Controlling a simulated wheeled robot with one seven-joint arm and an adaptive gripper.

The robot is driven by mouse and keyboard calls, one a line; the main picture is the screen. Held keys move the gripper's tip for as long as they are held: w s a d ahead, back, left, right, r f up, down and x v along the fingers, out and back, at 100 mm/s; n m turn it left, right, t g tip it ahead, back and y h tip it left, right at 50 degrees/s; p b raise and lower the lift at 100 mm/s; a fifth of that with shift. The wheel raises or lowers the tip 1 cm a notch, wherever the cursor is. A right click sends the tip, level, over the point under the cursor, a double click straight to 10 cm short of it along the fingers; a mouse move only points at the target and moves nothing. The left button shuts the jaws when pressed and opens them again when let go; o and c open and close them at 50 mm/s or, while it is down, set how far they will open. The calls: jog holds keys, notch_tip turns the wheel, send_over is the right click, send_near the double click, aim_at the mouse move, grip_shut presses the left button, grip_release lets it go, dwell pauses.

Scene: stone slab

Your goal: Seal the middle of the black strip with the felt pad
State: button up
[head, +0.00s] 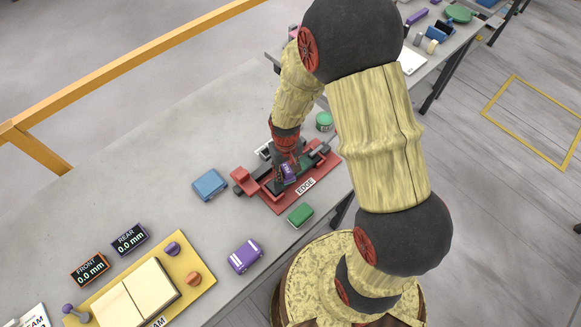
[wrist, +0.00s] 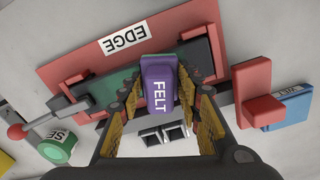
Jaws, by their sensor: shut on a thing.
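The felt pad (wrist: 158,86) is a purple block marked FELT. It sits between the fingers of my gripper (wrist: 160,112), which is shut on it. In the head view my gripper (head: 287,160) is over the red EDGE fixture (head: 292,203), with the purple pad (head: 289,173) below it. The black strip (wrist: 199,56) runs along the fixture, with a green stretch (wrist: 116,84) to the left of the pad in the wrist view. The pad overlaps the strip's middle and hides it there. I cannot tell whether they touch.
A blue block (head: 210,184), a green block (head: 300,215) and a purple block (head: 245,256) lie around the fixture. A green jar (head: 324,120) stands behind it. FRONT (head: 90,269) and REAR (head: 129,239) displays read 0.0 mm.

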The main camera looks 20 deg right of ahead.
jog(key=shift+s+a, duration=0.25)
jog(key=shift+a, duration=0.2)
jog(key=shift+w, duration=0.1)
jog(key=shift+r+p, duration=2.25)
jog(key=shift+r, duration=0.85)
jog(key=shift+r+p, duration=1.1)
jog(key=shift+r, duration=0.45)
jog(key=shift+f, duration=0.2)
jog(key=shift+f+b, duration=2.55)
jog(key=shift+f, duration=0.9)
